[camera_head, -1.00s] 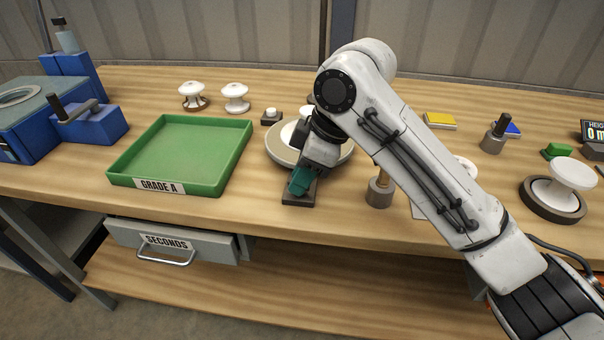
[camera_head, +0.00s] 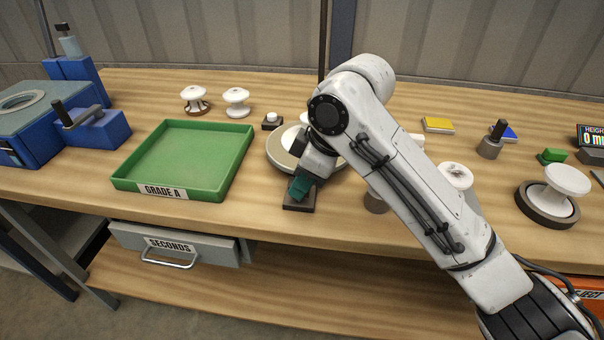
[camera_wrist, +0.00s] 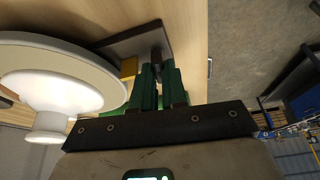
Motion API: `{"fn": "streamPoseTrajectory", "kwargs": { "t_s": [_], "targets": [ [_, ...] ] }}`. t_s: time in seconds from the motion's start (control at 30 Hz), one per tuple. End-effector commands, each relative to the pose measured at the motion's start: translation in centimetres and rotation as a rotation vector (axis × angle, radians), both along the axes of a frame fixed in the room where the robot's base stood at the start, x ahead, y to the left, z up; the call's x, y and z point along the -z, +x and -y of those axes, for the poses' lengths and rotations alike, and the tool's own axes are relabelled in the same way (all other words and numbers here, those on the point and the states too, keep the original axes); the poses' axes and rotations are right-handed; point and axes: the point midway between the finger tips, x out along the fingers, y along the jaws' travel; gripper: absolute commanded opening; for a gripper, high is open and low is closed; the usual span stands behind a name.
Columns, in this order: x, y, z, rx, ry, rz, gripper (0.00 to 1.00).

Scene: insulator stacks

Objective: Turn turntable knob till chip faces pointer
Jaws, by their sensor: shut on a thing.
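The turntable (camera_head: 278,152) is a pale round disc near the middle of the bench, partly hidden behind my arm in the head view. In the wrist view the turntable (camera_wrist: 45,60) fills the left side, with a white insulator (camera_wrist: 62,92) on it. My gripper (camera_head: 300,188) has green fingers and is at the turntable's front, over its dark base block (camera_head: 299,205). In the wrist view my gripper (camera_wrist: 159,80) is shut on a dark knob (camera_wrist: 157,62). A small yellow piece (camera_wrist: 129,67) shows beside the fingers; I cannot tell whether it is the pointer. I cannot make out a chip.
A green GRADE A tray (camera_head: 185,160) stands left of the turntable, above a grey SECONDS drawer (camera_head: 172,246). Two white insulators (camera_head: 236,101) stand behind. An insulator on a dark ring (camera_head: 552,196) and a stamp-like tool (camera_head: 492,140) are at right.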

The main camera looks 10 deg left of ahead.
Motion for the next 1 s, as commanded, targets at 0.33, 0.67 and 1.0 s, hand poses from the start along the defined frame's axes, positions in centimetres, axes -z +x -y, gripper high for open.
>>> {"fn": "streamPoseTrajectory", "kwargs": {
  "t_s": [0.33,0.67,1.0],
  "targets": [
    [-0.66,-0.35,-0.16,0.3,0.0,-0.005,0.0],
    [-0.52,-0.42,-0.21,0.561,0.0,-0.003,0.0],
    [-0.24,-0.4,-0.23,0.707,0.0,0.0,0.0]
  ]
}}
